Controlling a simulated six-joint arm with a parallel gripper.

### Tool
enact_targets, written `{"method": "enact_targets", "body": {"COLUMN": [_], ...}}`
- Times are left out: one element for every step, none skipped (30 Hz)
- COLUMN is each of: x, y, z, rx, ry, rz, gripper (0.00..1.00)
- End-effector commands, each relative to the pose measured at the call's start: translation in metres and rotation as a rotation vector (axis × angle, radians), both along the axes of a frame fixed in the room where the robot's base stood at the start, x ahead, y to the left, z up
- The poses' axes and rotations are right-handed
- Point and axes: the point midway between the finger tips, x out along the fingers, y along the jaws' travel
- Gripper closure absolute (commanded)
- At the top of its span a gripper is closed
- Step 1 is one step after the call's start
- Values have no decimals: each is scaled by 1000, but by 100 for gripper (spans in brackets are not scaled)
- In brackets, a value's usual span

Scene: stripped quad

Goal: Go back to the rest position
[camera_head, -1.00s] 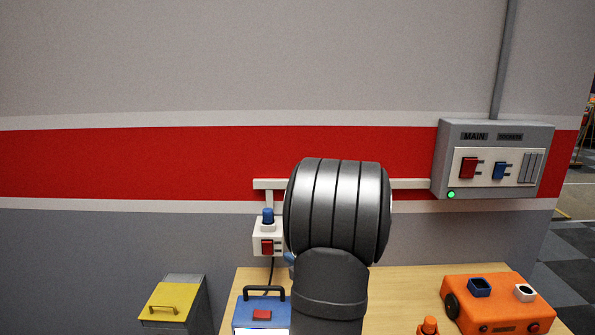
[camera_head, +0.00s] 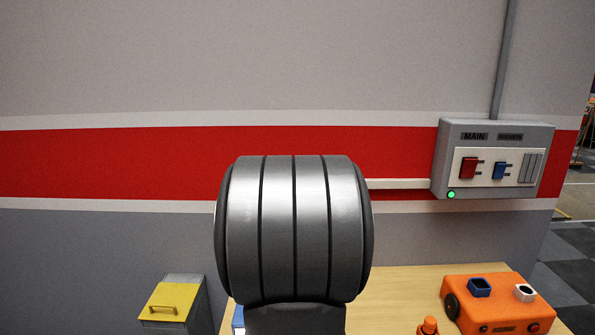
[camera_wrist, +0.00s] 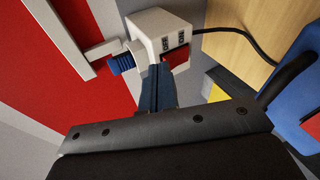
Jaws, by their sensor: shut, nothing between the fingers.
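My gripper (camera_wrist: 158,88) shows in the wrist view as two dark blue fingers pressed together, with nothing between them. Its tips point at the white socket box (camera_wrist: 155,22), which has a red switch (camera_wrist: 176,57) and a blue knob or plug (camera_wrist: 123,63) on it. The fingertips overlap the lower edge of the box in this view; I cannot tell whether they touch it. In the head view my own arm hides the gripper and the socket box.
A wooden bench (camera_head: 400,287) carries an orange wheeled unit (camera_head: 497,303) at the right. A blue case (camera_wrist: 297,85) with a dark handle is mostly hidden in the head view. A yellow-lidded grey bin (camera_head: 172,302) stands left. A grey switch panel (camera_head: 494,160) with a green light is on the wall.

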Motion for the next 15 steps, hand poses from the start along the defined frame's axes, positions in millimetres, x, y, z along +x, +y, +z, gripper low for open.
{"method": "enact_targets", "body": {"x": [-3, -4, -6, -8, -10, -13, -15, -17, -20, -22, -25, -28, -31, -33, -37], "y": [4, 5, 6, 7, 9, 10, 12, 13, 15, 16, 18, 20, 21, 22, 24], "z": [4, 5, 6, 8, 9, 10, 11, 13, 14, 15, 16, 17, 18, 19, 20], "rx": [-1, -3, -3, -4, -5, -6, -5, -6, -5, -6, -6, -5, -5, -4, -4], "ry": [10, 19, 30, 37, 47, 60, 69, 78, 91, 100, 109, 123, 133, 143, 158], "rz": [-13, -23, -35, -45, -54, -65, -75, -83, -95, -104, -111, -122, -130, -137, -148], "gripper": [100, 100, 100, 100, 100, 100, 100, 100, 100, 100, 100, 100, 100, 100, 100]}}
